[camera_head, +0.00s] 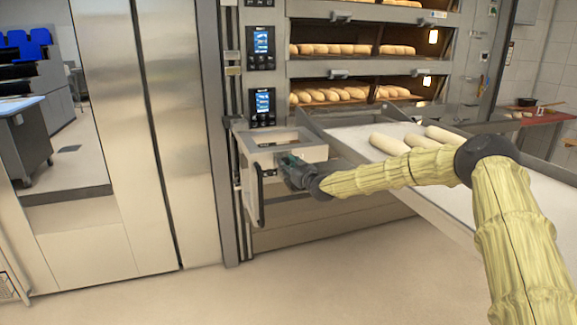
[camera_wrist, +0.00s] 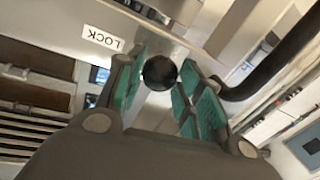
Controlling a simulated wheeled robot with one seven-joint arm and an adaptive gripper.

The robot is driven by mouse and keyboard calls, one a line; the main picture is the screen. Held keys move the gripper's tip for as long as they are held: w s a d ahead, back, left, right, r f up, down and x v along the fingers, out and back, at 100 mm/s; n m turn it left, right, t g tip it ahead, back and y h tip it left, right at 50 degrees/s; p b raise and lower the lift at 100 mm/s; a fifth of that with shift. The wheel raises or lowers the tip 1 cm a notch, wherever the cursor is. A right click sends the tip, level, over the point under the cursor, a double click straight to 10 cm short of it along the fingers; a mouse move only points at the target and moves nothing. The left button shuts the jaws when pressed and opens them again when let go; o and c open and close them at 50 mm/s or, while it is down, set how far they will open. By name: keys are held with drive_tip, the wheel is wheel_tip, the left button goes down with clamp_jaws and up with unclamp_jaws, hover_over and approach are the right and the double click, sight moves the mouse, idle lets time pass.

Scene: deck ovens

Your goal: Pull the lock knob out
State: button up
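The lock knob (camera_wrist: 159,73) is a round black ball in the wrist view, beside a white label reading LOCK (camera_wrist: 102,38). My gripper (camera_wrist: 163,84) has its two green-padded fingers on either side of the knob, with a gap visible at least on the right. The fingers are apart, and I cannot tell if the left one touches the knob. In the head view my gripper (camera_head: 290,168) is at the front of a metal box unit (camera_head: 283,143) beside the ovens, and the knob is hidden there.
A black bar handle (camera_wrist: 268,74) runs close to the right finger. In the head view a loader table (camera_head: 345,135) with pale dough loaves (camera_head: 389,144) stands right of the box, under my arm. Deck ovens with bread (camera_head: 335,95) are behind. The floor in front is clear.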

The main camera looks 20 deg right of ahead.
clamp_jaws()
drive_tip(key=shift+s+f, duration=0.15)
drive_tip(key=shift+s, duration=1.05)
drive_tip(key=shift+d, duration=0.1)
drive_tip(key=o, duration=1)
unclamp_jaws()
drive_tip(key=shift+s+d, duration=0.1)
drive_tip(key=shift+o, duration=0.8)
drive_tip(key=shift+s, duration=0.1)
drive_tip(key=v, duration=1.1)
drive_tip(key=shift+s, duration=0.35)
